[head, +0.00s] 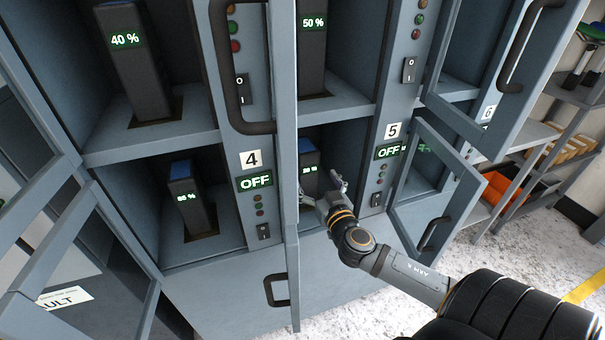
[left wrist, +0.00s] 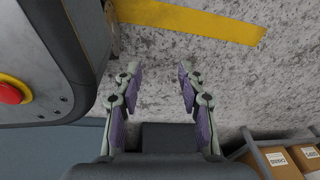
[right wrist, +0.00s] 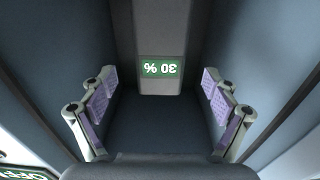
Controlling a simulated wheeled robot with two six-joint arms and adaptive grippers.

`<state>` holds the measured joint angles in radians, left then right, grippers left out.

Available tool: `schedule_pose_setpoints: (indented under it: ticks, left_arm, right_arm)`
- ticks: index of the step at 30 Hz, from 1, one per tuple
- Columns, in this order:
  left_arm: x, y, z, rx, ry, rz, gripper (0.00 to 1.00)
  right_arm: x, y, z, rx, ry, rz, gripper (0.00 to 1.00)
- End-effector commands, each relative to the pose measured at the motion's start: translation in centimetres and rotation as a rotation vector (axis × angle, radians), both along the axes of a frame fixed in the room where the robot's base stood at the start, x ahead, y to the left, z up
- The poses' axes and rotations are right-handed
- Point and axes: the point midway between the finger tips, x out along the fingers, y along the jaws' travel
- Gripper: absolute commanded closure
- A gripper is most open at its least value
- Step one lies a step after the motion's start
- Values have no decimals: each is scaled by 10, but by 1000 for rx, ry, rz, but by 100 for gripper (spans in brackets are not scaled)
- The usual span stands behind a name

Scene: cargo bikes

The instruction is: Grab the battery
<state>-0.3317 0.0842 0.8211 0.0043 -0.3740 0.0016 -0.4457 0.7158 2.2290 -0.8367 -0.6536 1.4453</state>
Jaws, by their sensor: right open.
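A dark battery (head: 309,180) with a blue top stands in the lower compartment beside the number 5 label. In the right wrist view the battery (right wrist: 161,30) is straight ahead, its green display reading 30 % upside down. My right gripper (head: 326,188) is at the mouth of that compartment in front of the battery. In the right wrist view the right gripper (right wrist: 159,78) is open, its fingers on either side of the battery's line and apart from it. My left gripper (left wrist: 160,75) is open and empty above the floor, outside the head view.
Other batteries stand in neighbouring compartments: one at 40 % (head: 140,70), one at 50 % (head: 312,50) and a lower-left one (head: 188,200). An open door (head: 291,150) stands left of my right gripper; another open door (head: 440,190) is to its right. A red button (left wrist: 12,90) shows near my left gripper.

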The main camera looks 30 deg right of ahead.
Motion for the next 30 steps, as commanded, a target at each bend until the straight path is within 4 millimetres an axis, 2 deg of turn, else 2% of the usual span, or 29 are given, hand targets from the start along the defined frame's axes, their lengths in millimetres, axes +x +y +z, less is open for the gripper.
schedule_pose_setpoints:
  ticks: [3,6,13,18,21,30]
  left_arm:
    - [6,0,-1,0,-4,0,60]
    - [6,0,0,0,-3,0,60]
    - [6,0,-1,0,-3,0,60]
    - [8,0,0,0,-4,0,60]
    - [7,0,3,0,-10,-1,60]
    - [-5,0,-1,0,6,0,60]
  right_arm:
    - [22,-6,0,7,-6,-3,12]
    - [35,-9,0,4,-3,-2,12]
    - [45,-11,-3,3,-1,-1,12]
    - [72,-16,-13,8,-2,-3,12]
    - [85,-20,-11,4,-2,-1,12]
    - [91,-21,-13,1,1,1,14]
